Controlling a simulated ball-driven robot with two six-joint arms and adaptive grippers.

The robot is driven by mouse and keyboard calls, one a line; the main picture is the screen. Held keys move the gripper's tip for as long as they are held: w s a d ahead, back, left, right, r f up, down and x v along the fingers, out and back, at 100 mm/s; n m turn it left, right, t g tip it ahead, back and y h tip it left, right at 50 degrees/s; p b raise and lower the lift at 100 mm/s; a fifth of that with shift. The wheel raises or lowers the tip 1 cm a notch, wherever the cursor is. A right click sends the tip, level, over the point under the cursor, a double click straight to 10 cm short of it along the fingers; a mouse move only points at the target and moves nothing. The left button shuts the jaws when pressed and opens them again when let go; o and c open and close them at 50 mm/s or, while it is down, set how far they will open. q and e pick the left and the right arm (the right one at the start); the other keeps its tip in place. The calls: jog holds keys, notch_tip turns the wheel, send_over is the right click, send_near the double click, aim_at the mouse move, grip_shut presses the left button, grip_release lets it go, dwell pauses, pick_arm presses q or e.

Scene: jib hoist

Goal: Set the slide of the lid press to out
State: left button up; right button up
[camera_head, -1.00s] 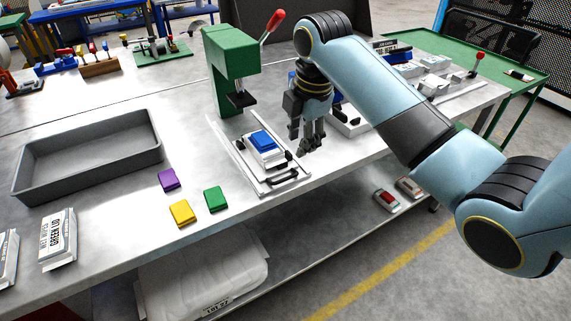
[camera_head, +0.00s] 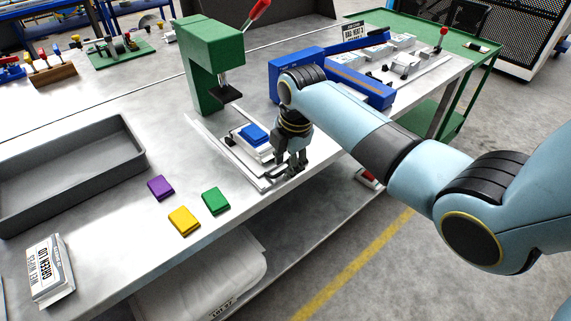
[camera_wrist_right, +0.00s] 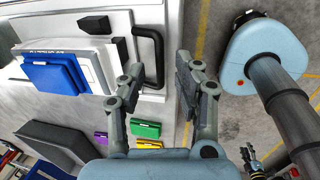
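The green lid press (camera_head: 196,62) stands on the bench, with its red-tipped lever (camera_head: 258,12) raised. Its slide (camera_head: 243,139) carries a white box with a blue lid (camera_head: 255,133), in front of the press head towards the bench's front edge. My right gripper (camera_head: 290,172) is low at the slide's front end and hides part of it. In the right wrist view my right gripper (camera_wrist_right: 158,72) is open. The slide's black handle (camera_wrist_right: 157,50) lies between its fingertips, with visible gaps. What seems to be my left gripper (camera_wrist_right: 252,158) is small at lower right.
Purple (camera_head: 160,187), yellow (camera_head: 184,220) and green (camera_head: 215,200) lids lie left of the press. A grey tray (camera_head: 138,160) and a wipes box (camera_head: 50,272) are farther left. A blue machine (camera_head: 345,80) stands close behind my right arm.

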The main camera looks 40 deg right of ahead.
jog(key=shift+w+f, duration=0.1)
jog(key=shift+f, duration=0.3)
jog(key=shift+c, duration=1.6)
grip_shut()
pick_arm(q)
jog(key=shift+s+d, duration=0.15)
jog(key=shift+d, duration=0.25)
jog(key=shift+w+a, duration=0.15)
jog(key=shift+w, duration=0.05)
